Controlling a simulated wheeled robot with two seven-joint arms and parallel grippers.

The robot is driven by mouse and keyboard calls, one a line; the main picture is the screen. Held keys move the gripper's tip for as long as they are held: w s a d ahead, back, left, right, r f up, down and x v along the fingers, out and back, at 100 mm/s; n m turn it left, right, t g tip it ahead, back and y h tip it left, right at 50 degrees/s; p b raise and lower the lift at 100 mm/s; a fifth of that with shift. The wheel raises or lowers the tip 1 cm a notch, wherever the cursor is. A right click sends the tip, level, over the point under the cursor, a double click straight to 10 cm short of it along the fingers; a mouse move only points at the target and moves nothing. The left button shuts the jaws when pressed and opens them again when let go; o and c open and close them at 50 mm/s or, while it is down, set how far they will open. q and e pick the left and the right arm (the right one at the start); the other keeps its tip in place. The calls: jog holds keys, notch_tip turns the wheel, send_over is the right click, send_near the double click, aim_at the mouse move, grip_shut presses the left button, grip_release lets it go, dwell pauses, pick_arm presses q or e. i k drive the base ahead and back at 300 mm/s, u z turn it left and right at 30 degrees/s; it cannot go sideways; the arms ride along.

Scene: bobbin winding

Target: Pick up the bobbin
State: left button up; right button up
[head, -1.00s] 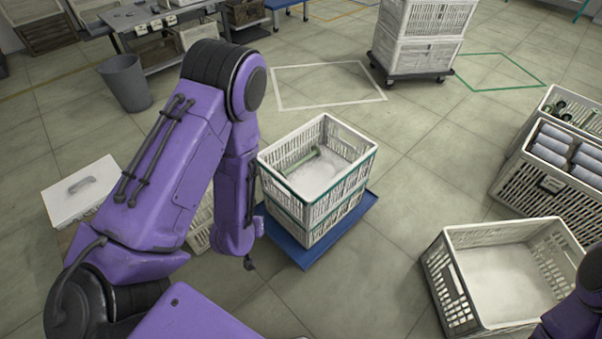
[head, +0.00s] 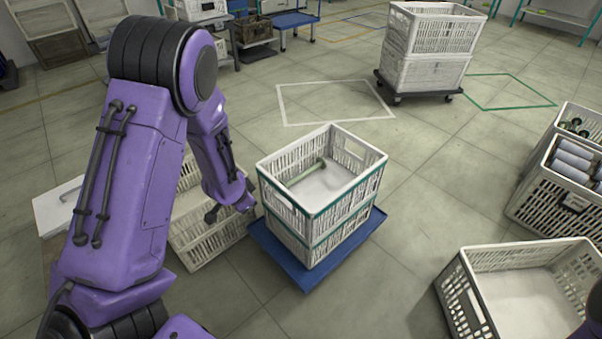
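A pale green bobbin (head: 306,173) lies tilted inside the upper of two stacked white crates with green rims (head: 335,202), against the crate's left inner side. The stack stands on a blue dolly (head: 283,262). My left arm comes down on the left, and its dark end, with my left gripper (head: 212,215), is left of the stack and outside it, apart from the bobbin. Its fingers are too small and dark to read. Of my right arm only a sliver shows at the lower right edge; its gripper is out of view.
A white crate (head: 205,236) stands on the floor behind my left arm. An empty crate (head: 470,290) is at the lower right. A crate of grey rolls (head: 560,180) is at the right. Stacked crates on a dark dolly (head: 425,75) stand at the back. Floor between is clear.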

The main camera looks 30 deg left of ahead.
aim_at(321, 163)
jog(key=i, duration=0.95)
jog(key=z, duration=0.05)
